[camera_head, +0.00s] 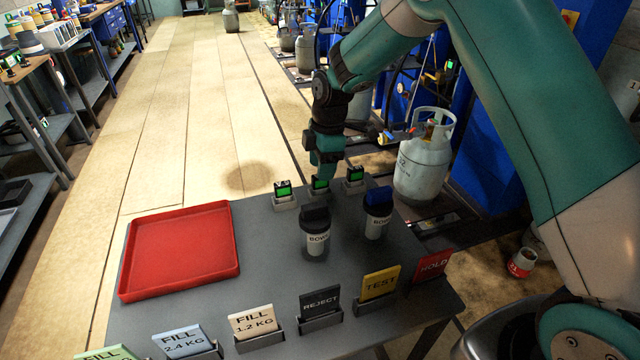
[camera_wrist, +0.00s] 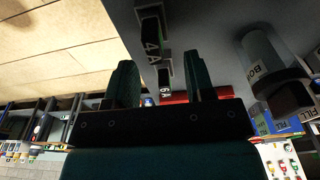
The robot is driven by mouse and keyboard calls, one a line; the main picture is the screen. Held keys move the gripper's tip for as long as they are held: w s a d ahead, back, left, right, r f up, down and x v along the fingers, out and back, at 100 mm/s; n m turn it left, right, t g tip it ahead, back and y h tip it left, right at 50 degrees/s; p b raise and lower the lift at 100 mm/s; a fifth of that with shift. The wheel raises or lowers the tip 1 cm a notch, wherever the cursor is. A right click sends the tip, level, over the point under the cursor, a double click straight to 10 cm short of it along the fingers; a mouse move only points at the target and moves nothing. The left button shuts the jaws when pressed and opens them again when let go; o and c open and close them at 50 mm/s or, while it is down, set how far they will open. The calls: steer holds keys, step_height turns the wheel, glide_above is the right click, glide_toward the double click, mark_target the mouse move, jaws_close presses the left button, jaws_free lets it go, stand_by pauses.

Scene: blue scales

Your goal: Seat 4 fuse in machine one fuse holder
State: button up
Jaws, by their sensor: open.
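Three small dark blocks with green faces sit in grey stands at the table's far edge: left (camera_head: 283,189), middle (camera_head: 319,184) and right (camera_head: 354,174). In the wrist view one is marked 4A (camera_wrist: 152,37) and another 6A (camera_wrist: 164,78). Which block in the head view is the 4A one I cannot tell for certain. My gripper (camera_head: 321,172) points down just over the middle block. In the wrist view my gripper (camera_wrist: 159,62) is open, with the 4A block showing between and beyond its fingers. I cannot pick out machine one's fuse holder.
A red tray (camera_head: 135,288) lies on the grey table (camera_head: 262,265). Upright cards, including REJECT (camera_head: 320,303), line the near edge. A gas cylinder (camera_head: 421,170) and blue machines (camera_head: 497,130) stand beyond.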

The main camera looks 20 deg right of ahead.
mark_target(319, 187)
steer(key=shift+w+a+f+p, duration=0.15)
steer(key=shift+f+p, duration=0.25)
steer(key=shift+f, duration=1.05)
steer(key=shift+w+a+f+p, duration=0.15)
steer(key=shift+f+p, duration=0.25)
steer(key=shift+f, duration=1.05)
steer(key=shift+d, duration=0.1)
jaws_close()
